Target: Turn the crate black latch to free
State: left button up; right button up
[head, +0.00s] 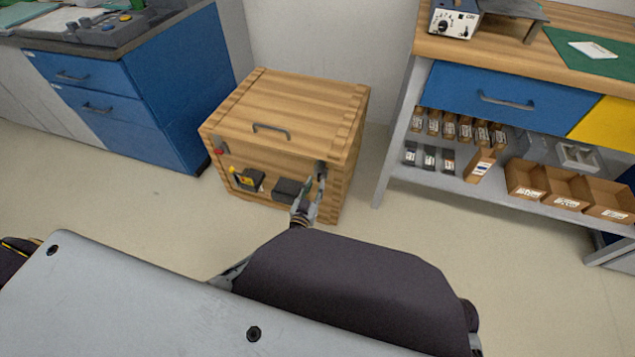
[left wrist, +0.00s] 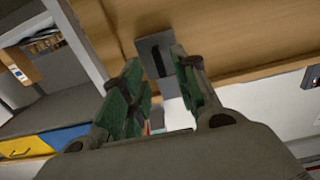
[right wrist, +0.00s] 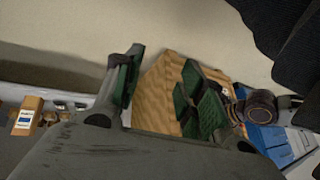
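The wooden crate (head: 310,100) stands on the floor with a grey handle on its lid. The black latch (head: 320,169) is at the right end of its front; in the left wrist view the latch (left wrist: 154,45) shows as a dark plate with a black bar on the wood. My left gripper (head: 310,189) is in front of the latch. Its green-padded fingers (left wrist: 161,65) are apart, one to each side of the latch in that view; contact cannot be told. My right gripper (right wrist: 160,78) is open and empty, with the crate (right wrist: 160,100) beyond it.
Dark boxes (head: 287,189) and a small yellow thing (head: 234,171) show at the crate's front, with a red spot at its left edge. A blue cabinet (head: 150,95) stands at left. A workbench (head: 400,120) with a loaded shelf stands at right. Floor shows between them.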

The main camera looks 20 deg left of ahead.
aim_at(318, 179)
pick_arm(q)
jog(key=w+b, duration=0.1)
jog(key=w, duration=0.2)
jog(key=shift+w, duration=0.25)
pick_arm(e)
jog(key=f, duration=0.3)
jog(key=shift+s+a+f, duration=0.1)
jog(key=shift+a, duration=0.15)
pick_arm(q)
jog(key=shift+c, duration=0.4)
grip_shut()
